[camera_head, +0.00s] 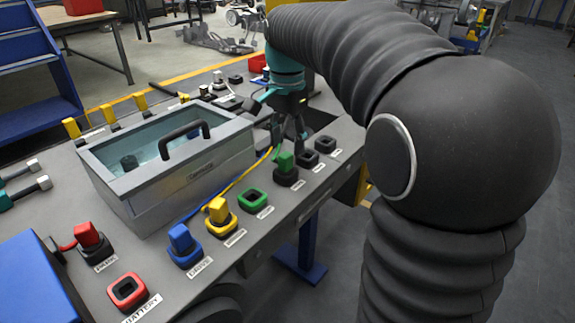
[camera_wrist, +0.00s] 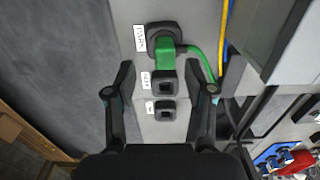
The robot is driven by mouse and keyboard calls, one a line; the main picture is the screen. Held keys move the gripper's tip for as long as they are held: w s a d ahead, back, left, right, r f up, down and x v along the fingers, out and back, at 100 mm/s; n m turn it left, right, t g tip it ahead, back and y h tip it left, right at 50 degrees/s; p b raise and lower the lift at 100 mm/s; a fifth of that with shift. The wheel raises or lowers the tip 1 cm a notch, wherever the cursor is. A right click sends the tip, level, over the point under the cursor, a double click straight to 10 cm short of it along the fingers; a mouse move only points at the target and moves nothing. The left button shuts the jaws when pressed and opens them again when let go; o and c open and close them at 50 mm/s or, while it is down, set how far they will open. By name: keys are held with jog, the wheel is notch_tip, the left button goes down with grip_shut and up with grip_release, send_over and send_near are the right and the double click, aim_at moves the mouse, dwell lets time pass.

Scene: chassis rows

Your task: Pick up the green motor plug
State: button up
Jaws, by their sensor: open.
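The green motor plug (camera_head: 286,161) stands upright in a black socket (camera_head: 287,178) on the near edge of the grey bench. In the wrist view the green plug (camera_wrist: 165,55) shows near the top centre, with its green cable running off to the right. My gripper (camera_wrist: 168,82) is open and empty in the wrist view, its two fingers apart. The plug lies beyond the fingertips, roughly between their lines. In the head view my gripper (camera_head: 297,130) hangs just behind the plug, and its fingertips are partly hidden.
Two empty black sockets (camera_head: 308,158) (camera_head: 326,144) sit right of the plug. An empty green-rimmed socket (camera_head: 253,200) and a yellow plug (camera_head: 218,210) are left of it. A grey lidded box (camera_head: 190,188) with a black handle stands close behind. A blue plug (camera_head: 181,239) is further left.

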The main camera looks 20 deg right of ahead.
aim_at(285, 154)
jog(key=f, duration=0.5)
jog(key=shift+w, duration=0.35)
jog(key=shift+a, duration=0.1)
grip_shut()
